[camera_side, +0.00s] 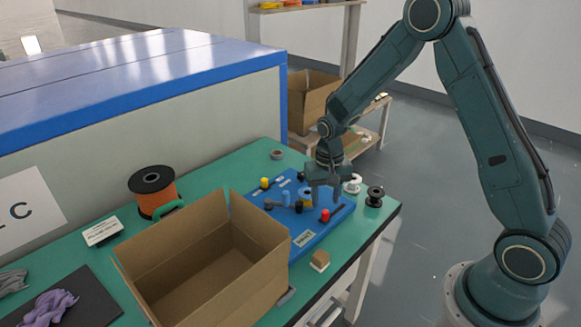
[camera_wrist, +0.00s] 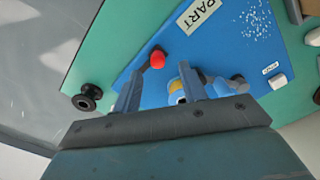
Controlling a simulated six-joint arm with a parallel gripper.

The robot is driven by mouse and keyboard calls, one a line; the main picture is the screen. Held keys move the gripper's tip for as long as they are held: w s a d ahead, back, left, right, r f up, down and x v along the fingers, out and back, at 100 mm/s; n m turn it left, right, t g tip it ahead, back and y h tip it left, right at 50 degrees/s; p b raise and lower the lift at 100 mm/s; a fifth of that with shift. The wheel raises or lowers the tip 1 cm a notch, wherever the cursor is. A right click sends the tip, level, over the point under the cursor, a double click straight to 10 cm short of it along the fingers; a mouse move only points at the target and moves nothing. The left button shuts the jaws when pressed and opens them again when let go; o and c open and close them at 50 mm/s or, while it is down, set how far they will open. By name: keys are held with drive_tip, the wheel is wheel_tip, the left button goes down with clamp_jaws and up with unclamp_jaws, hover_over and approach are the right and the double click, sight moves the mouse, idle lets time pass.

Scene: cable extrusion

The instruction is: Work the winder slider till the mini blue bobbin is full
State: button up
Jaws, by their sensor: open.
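My gripper (camera_side: 325,197) is open and points down over the blue winder panel (camera_side: 308,240). In the wrist view its two fingers (camera_wrist: 160,85) are apart with nothing clearly held between them. A red knob (camera_wrist: 157,60) lies just beyond the fingertips; it also shows in the side view (camera_side: 325,215), in front of the gripper. A blue round part with a yellow patch (camera_wrist: 177,86) sits close beside the right finger and is partly hidden by it. I cannot tell whether this is the mini blue bobbin, nor how full it is. The slider is not clearly identifiable.
An open cardboard box (camera_side: 205,270) stands left of the panel. A black spool (camera_side: 375,197) and a white spool (camera_side: 353,184) stand right of it. An orange spool (camera_side: 155,192) is at the back left. A small brown block (camera_side: 320,261) is near the front edge.

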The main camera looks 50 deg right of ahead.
sight(326, 211)
wheel_tip(326, 211, up, 9)
idle(0.4)
idle(0.4)
drive_tip(key=m, duration=0.4)
drive_tip(key=shift+d+r, duration=0.2)
drive_tip(key=shift+d, duration=0.05)
wheel_tip(326, 211, down, 14)
drive_tip(key=shift+r, duration=0.1)
idle(0.8)
clamp_jaws()
